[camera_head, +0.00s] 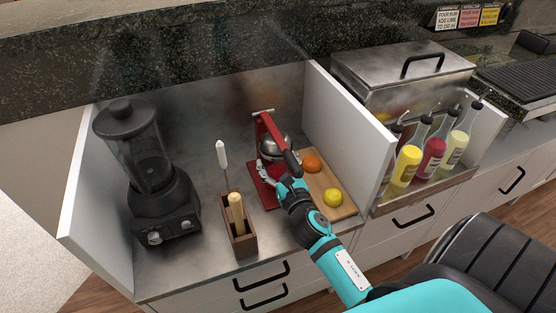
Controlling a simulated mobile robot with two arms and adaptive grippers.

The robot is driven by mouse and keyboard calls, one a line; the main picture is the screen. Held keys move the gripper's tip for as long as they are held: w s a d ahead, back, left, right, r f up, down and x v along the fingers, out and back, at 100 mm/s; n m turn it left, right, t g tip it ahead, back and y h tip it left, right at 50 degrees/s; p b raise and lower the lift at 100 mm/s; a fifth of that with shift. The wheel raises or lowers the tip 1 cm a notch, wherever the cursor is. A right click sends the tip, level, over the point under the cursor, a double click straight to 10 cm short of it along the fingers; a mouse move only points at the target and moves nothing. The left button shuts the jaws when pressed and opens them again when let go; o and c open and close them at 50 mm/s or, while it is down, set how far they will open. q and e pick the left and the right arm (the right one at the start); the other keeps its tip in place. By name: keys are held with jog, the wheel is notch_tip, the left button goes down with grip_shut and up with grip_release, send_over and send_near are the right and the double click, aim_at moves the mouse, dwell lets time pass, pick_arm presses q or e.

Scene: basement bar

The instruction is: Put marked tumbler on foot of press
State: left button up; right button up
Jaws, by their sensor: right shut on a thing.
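The red citrus press (268,128) stands on the steel counter inside the white-sided bay, with a metal bowl and a dark-tipped lever. Its red foot (258,194) shows at the base. My right gripper (266,178) reaches in from the lower right and is shut at the front of the press, under its bowl and lever. It holds the marked tumbler, which is small and mostly hidden by the fingers; its marking cannot be made out. I cannot tell whether the tumbler touches the foot. My left gripper is not in view.
A black blender (160,190) stands at left. A wooden holder (238,228) with a muddler is left of my gripper. A cutting board (330,193) with an orange (312,164) and a lemon (332,197) lies right of the press. White side panels bound the bay.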

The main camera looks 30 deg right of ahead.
aim_at(281, 173)
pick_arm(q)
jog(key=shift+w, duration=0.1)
pick_arm(e)
jog(key=shift+w+f, duration=0.1)
jog(key=shift+w, duration=0.05)
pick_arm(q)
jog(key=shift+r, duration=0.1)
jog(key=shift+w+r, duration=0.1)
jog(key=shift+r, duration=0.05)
pick_arm(e)
jog(key=o, duration=1.8)
jog(key=shift+f, duration=0.1)
jog(key=v, duration=0.3)
jog(key=b+v, duration=0.1)
jog(key=v, duration=0.7)
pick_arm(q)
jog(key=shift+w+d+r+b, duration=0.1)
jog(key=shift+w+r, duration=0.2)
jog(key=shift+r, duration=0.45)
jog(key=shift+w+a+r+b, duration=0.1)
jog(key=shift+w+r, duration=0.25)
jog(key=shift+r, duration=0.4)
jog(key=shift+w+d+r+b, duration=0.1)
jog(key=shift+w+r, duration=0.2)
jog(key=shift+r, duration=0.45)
pick_arm(e)
jog(key=shift+s+a, duration=0.15)
jog(key=shift+s, duration=0.4)
